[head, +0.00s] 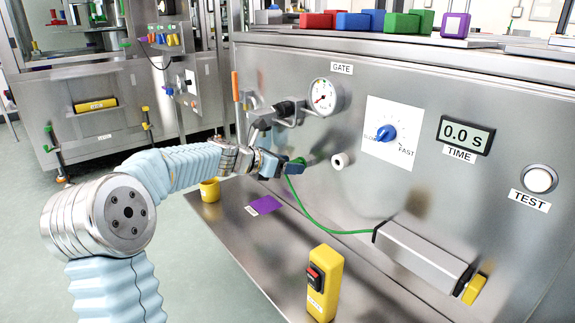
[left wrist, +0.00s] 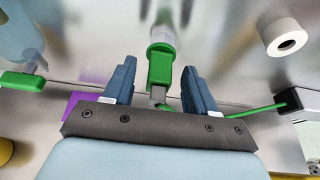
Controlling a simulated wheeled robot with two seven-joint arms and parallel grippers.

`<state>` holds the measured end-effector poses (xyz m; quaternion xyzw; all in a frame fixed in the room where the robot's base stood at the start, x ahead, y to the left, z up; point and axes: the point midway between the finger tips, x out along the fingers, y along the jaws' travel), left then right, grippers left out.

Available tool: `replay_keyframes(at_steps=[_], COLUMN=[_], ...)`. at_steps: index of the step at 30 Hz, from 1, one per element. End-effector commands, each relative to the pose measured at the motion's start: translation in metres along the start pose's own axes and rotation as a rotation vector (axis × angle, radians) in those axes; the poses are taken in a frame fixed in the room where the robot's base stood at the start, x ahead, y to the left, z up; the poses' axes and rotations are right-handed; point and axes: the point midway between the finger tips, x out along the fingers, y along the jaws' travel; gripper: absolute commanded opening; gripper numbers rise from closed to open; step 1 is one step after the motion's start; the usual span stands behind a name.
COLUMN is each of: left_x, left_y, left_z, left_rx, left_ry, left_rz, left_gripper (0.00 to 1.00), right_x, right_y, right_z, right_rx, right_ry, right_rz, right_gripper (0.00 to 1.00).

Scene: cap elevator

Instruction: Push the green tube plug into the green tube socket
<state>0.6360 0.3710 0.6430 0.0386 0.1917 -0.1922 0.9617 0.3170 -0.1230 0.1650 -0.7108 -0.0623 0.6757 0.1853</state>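In the left wrist view, a green block-shaped piece (left wrist: 160,70), which looks like the plug, sits between my left fingers with a gap on both sides. A grey tip shows at its near end, and a pale clear cylinder (left wrist: 161,42) adjoins its far end. I cannot tell whether that cylinder is the socket or how deep any joint is. The green tube (left wrist: 262,106) passes behind the right-hand finger; it also hangs in the head view (head: 320,228). My left gripper (left wrist: 160,88) is open; in the head view it (head: 288,166) is near the panel. My right gripper is not in view.
A round white fitting (head: 340,161) sticks out of the panel close to the gripper. A grey box (head: 420,255) anchors the tube's other end. A yellow switch post (head: 325,282) stands on the metal shelf. A green-handled piece (left wrist: 22,81) shows at left.

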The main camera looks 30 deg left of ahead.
Motion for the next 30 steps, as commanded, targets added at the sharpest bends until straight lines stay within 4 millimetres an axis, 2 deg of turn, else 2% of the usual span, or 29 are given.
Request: replay_keyframes(at_steps=[8, 30], left_x=[-0.004, -0.056], left_y=[0.000, 0.000], left_z=[0.000, 0.001], left_rx=[0.000, 0.000], left_ry=[0.000, 0.000], left_rz=[0.001, 0.001], left_gripper=[0.57, 0.57], right_x=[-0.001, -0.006], right_y=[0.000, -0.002], right_z=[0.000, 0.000], right_rx=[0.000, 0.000], right_ry=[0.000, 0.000], right_rz=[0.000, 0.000], right_gripper=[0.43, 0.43])
